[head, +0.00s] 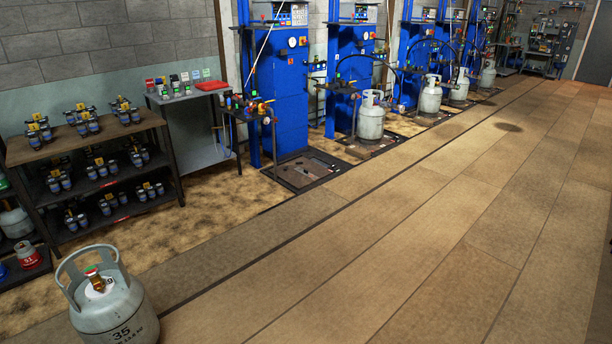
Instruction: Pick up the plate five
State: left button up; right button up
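I cannot make out a plate marked five in the head view. Several small upright plates or cards (185,77) in red, white and green stand along the back of a grey side table (193,124), but their markings are too small to read. A red tray (211,86) lies at the right end of that table. Neither of my grippers is in view.
A dark shelf rack (75,150) with canisters bearing yellow tags stands at left. A grey gas cylinder (113,309) marked 35 is in the near left foreground. The plank floor (400,235) at right is clear.

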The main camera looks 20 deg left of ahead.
aim_at(306, 172)
jog(key=i+j+u, duration=0.2)
jog(key=i, duration=0.3)
jog(key=i+u, duration=0.25)
jog(key=i, duration=0.25)
